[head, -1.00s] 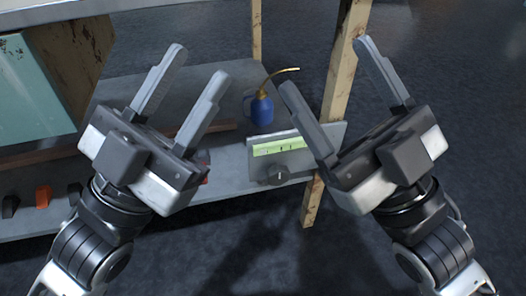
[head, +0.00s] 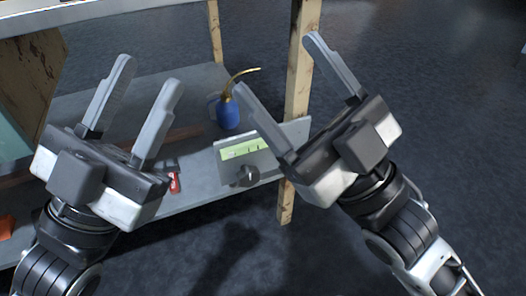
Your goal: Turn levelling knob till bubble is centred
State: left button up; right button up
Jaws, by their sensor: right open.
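The levelling device is a grey plate (head: 266,166) at the shelf's front edge, with a green level vial (head: 240,149) marked with dark lines. The bubble is too small to make out. A dark round levelling knob (head: 246,176) sits below the vial on the plate's front. My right gripper (head: 275,62) is open and empty; its left finger is just above and right of the vial in the picture. My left gripper (head: 149,73) is open and empty, left of the device. Neither gripper touches the knob.
A blue oil can (head: 229,113) with a brass spout stands behind the device. A red-handled tool (head: 174,181) lies on the grey shelf (head: 205,180) left of it. A wooden post (head: 299,75) rises just right of the device. An orange item (head: 6,226) shows at far left.

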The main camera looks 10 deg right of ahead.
aim_at(248, 176)
jog(key=z, duration=1.2)
jog(key=k, duration=0.8)
jog(key=u, duration=1.55)
jog(key=i, duration=0.5)
